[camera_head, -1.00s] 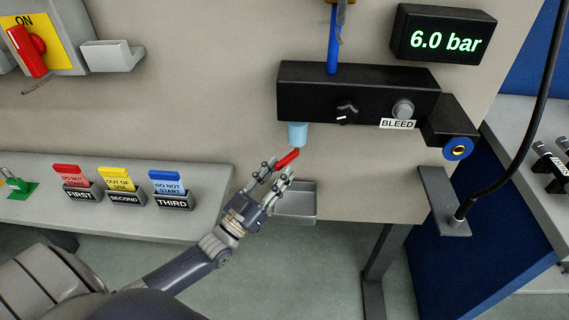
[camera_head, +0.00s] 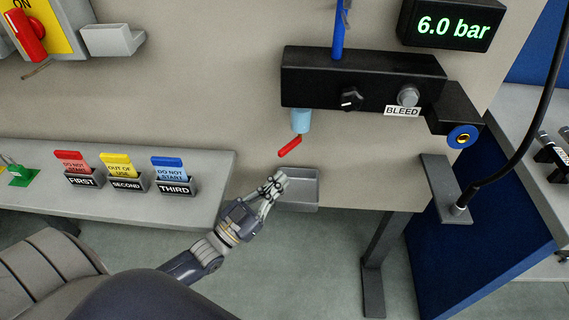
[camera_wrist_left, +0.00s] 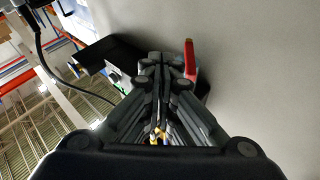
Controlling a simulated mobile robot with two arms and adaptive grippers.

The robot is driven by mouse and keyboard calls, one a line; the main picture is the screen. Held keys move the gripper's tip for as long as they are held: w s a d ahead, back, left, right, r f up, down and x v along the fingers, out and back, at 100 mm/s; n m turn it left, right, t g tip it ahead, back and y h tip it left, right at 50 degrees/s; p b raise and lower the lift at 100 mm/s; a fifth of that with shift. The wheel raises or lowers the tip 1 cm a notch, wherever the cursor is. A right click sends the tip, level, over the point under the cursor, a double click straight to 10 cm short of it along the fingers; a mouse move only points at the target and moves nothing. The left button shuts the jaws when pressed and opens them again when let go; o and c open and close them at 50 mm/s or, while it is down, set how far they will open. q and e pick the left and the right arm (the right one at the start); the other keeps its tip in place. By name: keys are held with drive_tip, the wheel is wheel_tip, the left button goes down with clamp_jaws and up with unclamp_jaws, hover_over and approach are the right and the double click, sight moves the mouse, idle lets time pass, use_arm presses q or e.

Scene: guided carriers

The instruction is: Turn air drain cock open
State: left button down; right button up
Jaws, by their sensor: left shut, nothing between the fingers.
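The air drain cock has a red lever handle (camera_head: 289,148) below a light blue bowl (camera_head: 300,121), which hangs under the black air unit (camera_head: 365,82) on the panel. The lever lies tilted, its lower left end pointing down. My left gripper (camera_head: 279,179) is shut and empty, below and to the left of the lever and apart from it. In the left wrist view the shut fingers (camera_wrist_left: 160,65) fill the middle, and the red lever (camera_wrist_left: 190,58) stands just right of their tips. My right gripper is not in view.
A grey drip tray (camera_head: 300,190) sits behind and right of my left gripper. A display (camera_head: 450,25) reads 6.0 bar. A BLEED button (camera_head: 408,96) and a black knob (camera_head: 350,99) are on the unit. Tag holders (camera_head: 174,184) stand on the left shelf.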

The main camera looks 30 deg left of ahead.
sight(291, 144)
use_arm(q)
drive_tip(key=s+d+f+m+g, duration=0.2)
drive_tip(key=d+m, duration=0.3)
drive_tip(key=d, duration=0.1)
drive_tip(key=s+d+f+m+g, duration=0.2)
drive_tip(key=d+m+g, duration=0.1)
drive_tip(key=d+m, duration=0.15)
drive_tip(key=s+a+r+m+t+y+p, duration=0.25)
drive_tip(key=a+r+y, duration=0.25)
drive_tip(key=r+y, duration=0.25)
drive_tip(key=w+a+p, duration=0.4)
drive_tip(key=w, duration=0.7)
drive_tip(key=shift+w+r+m+p, duration=0.25)
drive_tip(key=shift+m+p, duration=0.1)
drive_tip(key=shift+m, duration=0.05)
drive_tip(key=shift+h, duration=0.25)
drive_tip(key=shift+a+m+h+b, duration=0.15)
drive_tip(key=shift+m+h+b, duration=0.15)
drive_tip(key=shift+b, duration=0.2)
